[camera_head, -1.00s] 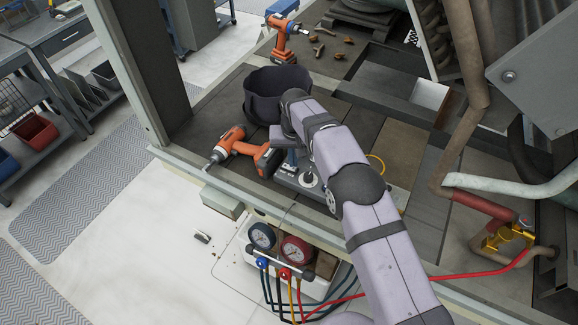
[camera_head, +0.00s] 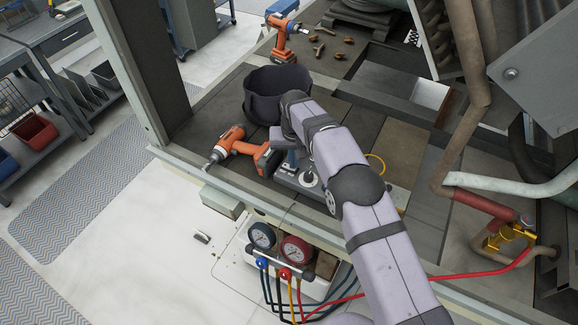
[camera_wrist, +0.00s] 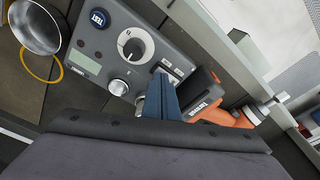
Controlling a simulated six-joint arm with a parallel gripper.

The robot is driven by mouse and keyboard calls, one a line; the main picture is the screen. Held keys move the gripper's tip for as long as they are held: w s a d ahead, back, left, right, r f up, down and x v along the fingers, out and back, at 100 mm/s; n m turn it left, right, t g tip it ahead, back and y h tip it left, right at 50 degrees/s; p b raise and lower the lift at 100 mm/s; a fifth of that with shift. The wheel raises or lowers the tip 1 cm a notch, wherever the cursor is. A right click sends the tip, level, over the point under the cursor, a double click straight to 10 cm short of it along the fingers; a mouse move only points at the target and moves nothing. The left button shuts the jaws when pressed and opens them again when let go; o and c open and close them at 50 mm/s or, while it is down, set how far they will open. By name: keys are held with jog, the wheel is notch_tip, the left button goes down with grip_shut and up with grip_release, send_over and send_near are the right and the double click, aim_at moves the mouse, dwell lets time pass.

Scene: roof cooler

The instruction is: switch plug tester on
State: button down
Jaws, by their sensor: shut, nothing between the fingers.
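In the head view the tester (camera_head: 286,177) is partly hidden behind my arm. My gripper (camera_wrist: 161,88) is shut and empty, its blue fingers over the tester's edge by a small labelled plate (camera_wrist: 171,70). Whether the fingertips touch the panel, I cannot tell. Whatever lies under the fingers is hidden.
An orange cordless drill (camera_head: 233,147) lies just left of the tester. A dark round container (camera_head: 272,88) stands behind it. Another orange drill (camera_head: 284,37) and small fittings are farther back. A gauge manifold (camera_head: 280,249) hangs in front, below the deck edge.

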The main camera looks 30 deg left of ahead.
jog(key=shift+f, duration=0.3)
jog(key=shift+r, duration=0.15)
notch_tip(320, 180, up, 7)
jog(key=p, duration=0.4)
dwell(0.6)
dwell(0.4)
jog(key=s+d+r+g+b, duration=0.15)
jog(key=d+r, duration=0.25)
jog(key=d, duration=0.4)
jog(key=s+d+r, duration=0.2)
jog(key=d+r, duration=0.1)
jog(key=d, duration=0.5)
jog(key=s+d+r+b, duration=0.1)
jog(key=d+r, duration=0.3)
jog(key=d, duration=0.4)
jog(key=s+d+f+m+b, duration=0.1)
jog(key=s+d+f+m, duration=0.2)
jog(key=s+d, duration=0.6)
jog(key=s+d+f+m+b, duration=0.1)
jog(key=s+d+f+m, duration=0.2)
jog(key=s+d+f, duration=0.3)
jog(key=s+d, duration=0.2)
jog(key=d, duration=0.3)
jog(key=shift+s+f+h+b, duration=0.3)
jog(key=shift+s+f+h, duration=0.05)
jog(key=shift+s+h, duration=0.05)
